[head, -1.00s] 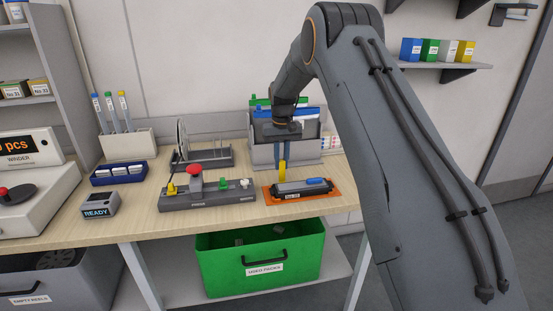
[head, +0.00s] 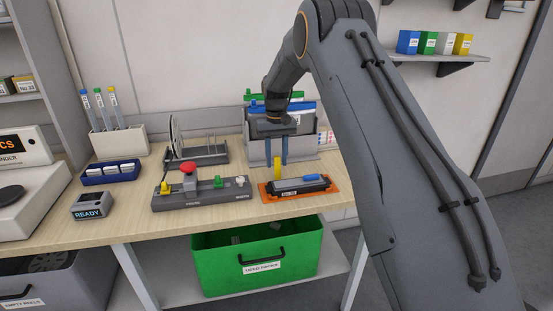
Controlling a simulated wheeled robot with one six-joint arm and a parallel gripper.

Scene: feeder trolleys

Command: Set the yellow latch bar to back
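The yellow latch bar (head: 278,169) stands upright at the back left of a dark feeder unit (head: 290,190) with a blue part on its top right. The feeder rests on an orange base (head: 330,193). My gripper (head: 277,162) points down at the latch bar, with two blue-grey fingers apart. The fingertips are at about the height of the bar's upper part. I cannot tell whether they touch it or stand behind it.
A control block (head: 215,198) with red, green and yellow knobs sits left of the feeder. A grey file holder (head: 258,152) stands behind my gripper. A reel rack (head: 205,157) is behind the block. A green bin (head: 215,268) is below the table.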

